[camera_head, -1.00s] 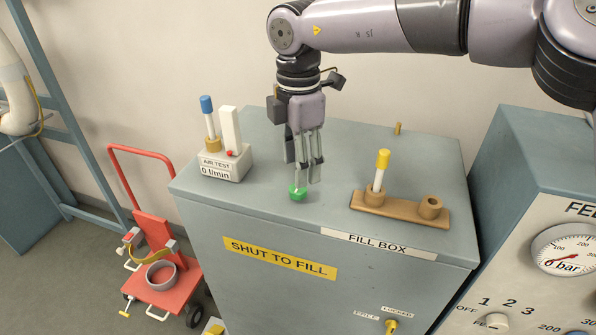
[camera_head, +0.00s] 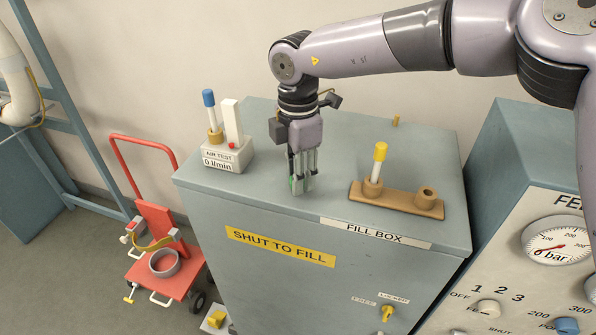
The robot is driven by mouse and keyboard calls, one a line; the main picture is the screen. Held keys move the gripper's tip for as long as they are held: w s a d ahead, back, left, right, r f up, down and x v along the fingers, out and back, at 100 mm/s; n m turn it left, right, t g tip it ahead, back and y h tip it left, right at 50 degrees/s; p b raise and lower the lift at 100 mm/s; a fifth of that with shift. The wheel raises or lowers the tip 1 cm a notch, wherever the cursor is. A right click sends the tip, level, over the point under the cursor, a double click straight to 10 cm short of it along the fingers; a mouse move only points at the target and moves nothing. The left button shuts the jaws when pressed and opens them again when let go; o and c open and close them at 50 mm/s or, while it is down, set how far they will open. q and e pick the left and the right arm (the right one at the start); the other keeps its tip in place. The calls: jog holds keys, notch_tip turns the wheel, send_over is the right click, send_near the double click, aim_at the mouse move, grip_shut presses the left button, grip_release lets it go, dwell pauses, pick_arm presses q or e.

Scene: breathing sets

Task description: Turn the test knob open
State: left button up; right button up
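My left gripper is not in view.
A wooden holder (camera_head: 400,201) with a yellow-capped tube (camera_head: 378,165) stands right of the gripper. A panel with a gauge (camera_head: 556,246) is at the right. A red trolley (camera_head: 165,270) stands on the floor at left.

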jog(key=c, duration=0.5)
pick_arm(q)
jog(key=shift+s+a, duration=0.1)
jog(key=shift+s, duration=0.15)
pick_arm(e)
jog(key=shift+c, duration=0.5)
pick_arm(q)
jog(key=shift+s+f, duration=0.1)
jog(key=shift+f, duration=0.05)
